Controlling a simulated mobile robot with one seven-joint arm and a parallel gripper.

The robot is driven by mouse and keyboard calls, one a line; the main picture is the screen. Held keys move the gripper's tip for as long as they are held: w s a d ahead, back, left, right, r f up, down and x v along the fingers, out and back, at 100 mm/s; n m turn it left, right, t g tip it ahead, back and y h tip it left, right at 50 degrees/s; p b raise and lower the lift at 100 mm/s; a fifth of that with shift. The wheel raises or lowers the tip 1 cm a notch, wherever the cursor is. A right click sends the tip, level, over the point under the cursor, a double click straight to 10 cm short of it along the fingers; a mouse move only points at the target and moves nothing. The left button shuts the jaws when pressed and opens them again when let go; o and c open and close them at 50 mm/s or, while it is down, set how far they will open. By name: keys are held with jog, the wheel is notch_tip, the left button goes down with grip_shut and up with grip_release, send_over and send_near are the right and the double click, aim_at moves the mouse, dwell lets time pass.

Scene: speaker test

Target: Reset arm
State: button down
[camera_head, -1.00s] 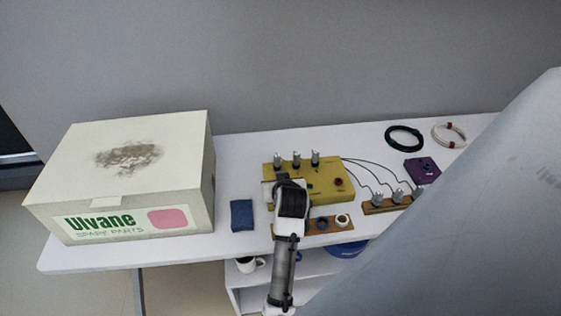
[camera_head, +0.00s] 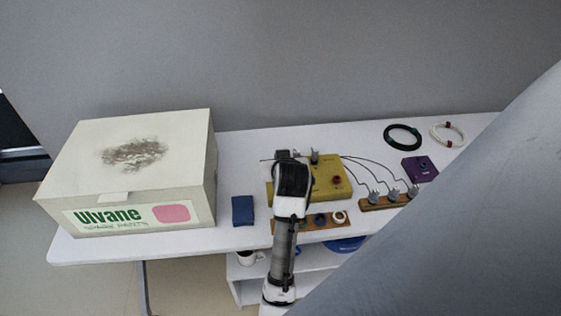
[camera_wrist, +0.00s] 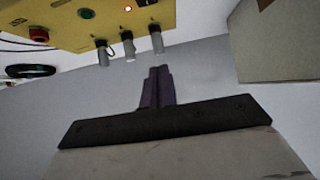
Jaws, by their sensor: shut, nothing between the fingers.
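My arm (camera_head: 290,185) reaches over the front of the white table in the head view, covering part of the yellow box and its plugs. The fingers of my gripper show in the wrist view (camera_wrist: 158,76), dark, close together and empty. They are apart from the yellow box (camera_wrist: 70,22), which has several fittings: three grey plugs on its edge, a green button (camera_wrist: 86,14), a red knob (camera_wrist: 39,34) and a lit red lamp (camera_wrist: 127,9). The yellow box also shows in the head view (camera_head: 330,180).
A large white carton (camera_head: 130,165) fills the table's left. A blue cloth-like block (camera_head: 243,210) lies beside it. A wooden strip with plugs (camera_head: 385,201), a purple box (camera_head: 419,169), a black coil (camera_head: 388,132) and a white coil (camera_head: 433,135) are at right. A mug (camera_head: 246,258) stands below.

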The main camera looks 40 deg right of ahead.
jog(key=shift+s+a+r, duration=0.2)
jog(key=shift+s+r, duration=0.15)
jog(key=shift+r, duration=0.2)
jog(key=shift+s+a+r, duration=0.25)
jog(key=shift+s+r, duration=0.1)
jog(key=shift+r, duration=0.25)
jog(key=shift+s+a+r, duration=0.2)
jog(key=shift+s+r, duration=0.15)
jog(key=shift+r, duration=0.2)
